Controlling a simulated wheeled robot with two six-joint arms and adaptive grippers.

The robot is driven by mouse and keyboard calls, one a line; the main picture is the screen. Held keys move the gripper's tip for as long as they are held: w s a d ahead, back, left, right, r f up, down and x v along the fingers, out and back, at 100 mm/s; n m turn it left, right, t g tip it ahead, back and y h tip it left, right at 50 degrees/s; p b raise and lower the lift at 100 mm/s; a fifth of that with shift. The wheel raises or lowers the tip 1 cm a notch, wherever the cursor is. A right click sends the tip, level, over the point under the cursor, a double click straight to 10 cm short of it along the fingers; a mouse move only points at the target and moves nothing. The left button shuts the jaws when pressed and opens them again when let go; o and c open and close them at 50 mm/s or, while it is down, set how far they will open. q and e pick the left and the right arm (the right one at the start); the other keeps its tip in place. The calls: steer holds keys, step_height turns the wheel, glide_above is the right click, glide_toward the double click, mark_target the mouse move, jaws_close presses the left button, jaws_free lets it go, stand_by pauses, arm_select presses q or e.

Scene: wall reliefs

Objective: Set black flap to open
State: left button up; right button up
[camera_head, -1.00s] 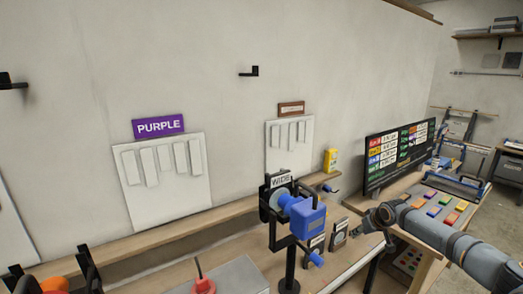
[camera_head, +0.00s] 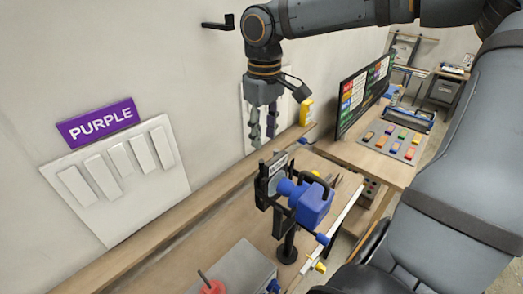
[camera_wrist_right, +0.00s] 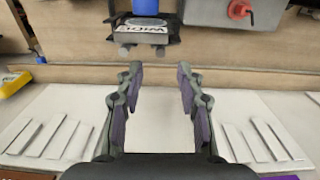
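I cannot surely tell which part is the black flap. A black frame (camera_head: 268,180) with a lettered plate stands on a post at the bench's edge and carries a blue block (camera_head: 312,203). In the right wrist view, the frame's plate (camera_wrist_right: 143,31) shows at the top, reading WIDE upside down. My right gripper (camera_head: 263,126) points down, above and behind the frame, in front of a white slatted wall panel (camera_head: 246,105). In the right wrist view, my right gripper (camera_wrist_right: 157,88) has its fingers apart with nothing between them. My left gripper is out of view.
A PURPLE sign (camera_head: 98,122) tops a white slatted panel (camera_head: 115,185) at left. A black wall hook (camera_head: 219,23) is above. A yellow object (camera_head: 306,111) stands on the ledge. A screen (camera_head: 363,92) and a panel of coloured buttons (camera_head: 397,140) are at right. A grey box (camera_head: 235,270) is in front.

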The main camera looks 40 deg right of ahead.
mark_target(261, 161)
steer(key=f, duration=0.4)
steer(key=w+f, duration=0.1)
steer(key=f, duration=0.1)
steer(key=shift+a+f+p, duration=0.15)
steer(key=shift+f+p, duration=0.2)
steer(key=shift+f, duration=0.4)
steer(key=shift+s+f, duration=0.1)
steer(key=shift+f, duration=0.1)
steer(key=shift+s, duration=0.1)
steer(key=shift+c, duration=0.3)
steer(key=c, duration=0.7)
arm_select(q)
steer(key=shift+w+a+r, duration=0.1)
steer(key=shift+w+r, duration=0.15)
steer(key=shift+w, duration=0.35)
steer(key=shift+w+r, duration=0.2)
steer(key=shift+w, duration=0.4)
arm_select(e)
jaws_close()
